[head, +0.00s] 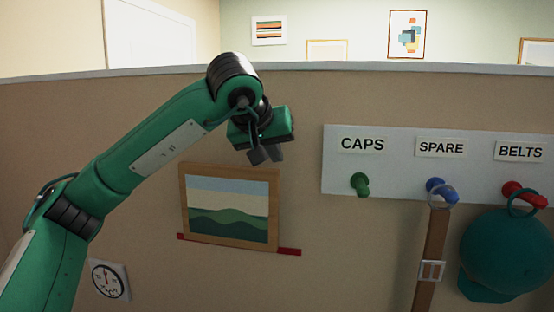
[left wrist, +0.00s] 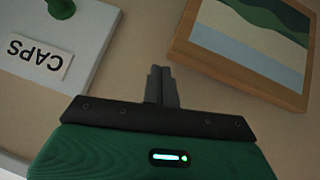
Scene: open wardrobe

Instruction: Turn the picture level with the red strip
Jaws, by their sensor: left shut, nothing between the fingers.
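The picture (head: 228,205), a wooden frame around green hills and a pale sky, hangs on the brown panel. It also shows in the left wrist view (left wrist: 252,45), upside down, at the upper right. The red strip (head: 289,251) runs behind its lower edge, with both ends showing. That edge runs close along the strip; I cannot tell whether the two are exactly parallel. My left gripper (head: 264,155) is shut and empty, just above the picture's upper right corner in the head view. Its closed fingers (left wrist: 162,75) appear apart from the frame. My right gripper is out of view.
Right of the picture is a white board (head: 390,178) with a green peg (head: 360,184), a blue peg (head: 440,189) and a red peg (head: 524,195). A brown belt (head: 430,260) and a teal cap (head: 508,255) hang there. A clock (head: 109,280) is at the lower left.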

